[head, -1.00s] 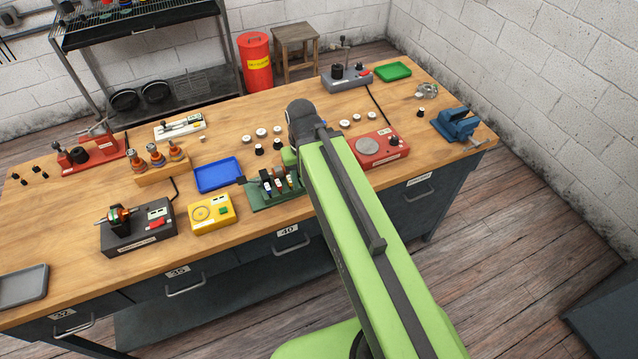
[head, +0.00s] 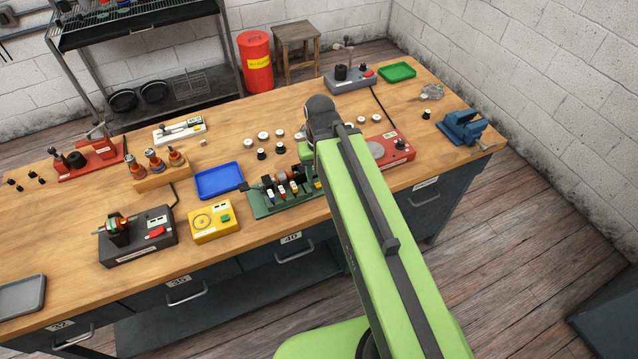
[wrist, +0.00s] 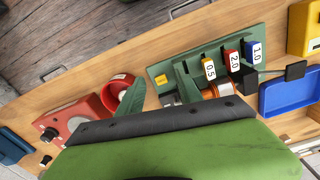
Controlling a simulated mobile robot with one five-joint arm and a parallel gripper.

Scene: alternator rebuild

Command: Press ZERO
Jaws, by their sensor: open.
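A red device with a round grey plate, which looks like a scale, (head: 402,153) stands on the bench right of my arm in the head view. My arm hides its left part. It also shows at the left of the wrist view (wrist: 75,118), with a dark round knob or button (wrist: 49,135) and a pale label. No ZERO lettering is readable. In the head view my gripper is mostly hidden behind my arm.
A green rack (head: 268,208) with coloured tagged tools stands left of my arm. A blue tray (head: 218,181) and a yellow device (head: 205,232) lie farther left. Small white and black parts sit behind. A blue vise (head: 462,130) is at the right bench end.

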